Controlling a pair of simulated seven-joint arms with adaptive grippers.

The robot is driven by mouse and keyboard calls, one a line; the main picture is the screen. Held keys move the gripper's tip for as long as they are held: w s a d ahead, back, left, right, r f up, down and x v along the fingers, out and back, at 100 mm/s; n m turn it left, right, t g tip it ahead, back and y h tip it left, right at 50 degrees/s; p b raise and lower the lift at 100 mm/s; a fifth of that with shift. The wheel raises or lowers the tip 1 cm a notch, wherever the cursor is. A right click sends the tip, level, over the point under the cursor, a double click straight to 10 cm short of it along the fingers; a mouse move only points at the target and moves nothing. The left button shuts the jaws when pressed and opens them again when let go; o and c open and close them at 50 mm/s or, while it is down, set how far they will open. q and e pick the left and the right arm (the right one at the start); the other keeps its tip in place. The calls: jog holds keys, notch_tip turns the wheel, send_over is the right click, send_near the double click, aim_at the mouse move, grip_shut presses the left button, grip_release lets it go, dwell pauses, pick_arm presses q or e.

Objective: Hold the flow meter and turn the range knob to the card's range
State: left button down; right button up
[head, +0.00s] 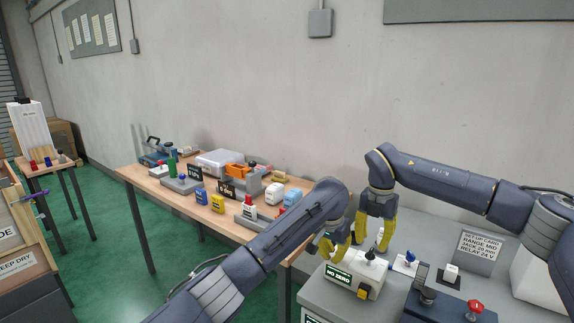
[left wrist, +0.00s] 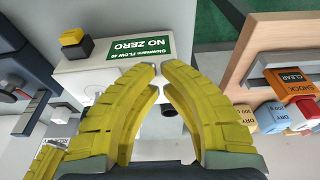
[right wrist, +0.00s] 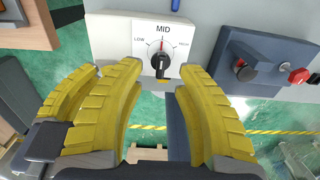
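The flow meter (head: 350,282) is a cream box with a green NO ZERO label and a yellow button. The setup card (head: 478,247) appears to read RANGE MID. My right gripper (right wrist: 160,68) is open, with fingers either side of the knob; contact is unclear. My left gripper (left wrist: 160,68) has its tips close together at the meter's edge in the left wrist view; whether it grips the meter is unclear.
A wooden table (head: 140,178) with several boxes and devices stands to the left. A dark blue device with a red knob (head: 475,306) lies right of the meter on the grey bench (head: 425,238).

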pick_arm(q)
jog(key=shift+w+d+v, duration=0.1)
jog(key=shift+w+v, duration=0.05)
jog(key=shift+v, duration=0.6)
jog(key=shift+w+d+v, duration=0.1)
jog(key=shift+w+v, duration=0.05)
jog(key=shift+v, duration=0.6)
jog(key=shift+w+d+v, duration=0.1)
jog(key=shift+w+v, duration=0.05)
jog(key=shift+v, duration=0.65)
jog(key=shift+r, duration=0.1)
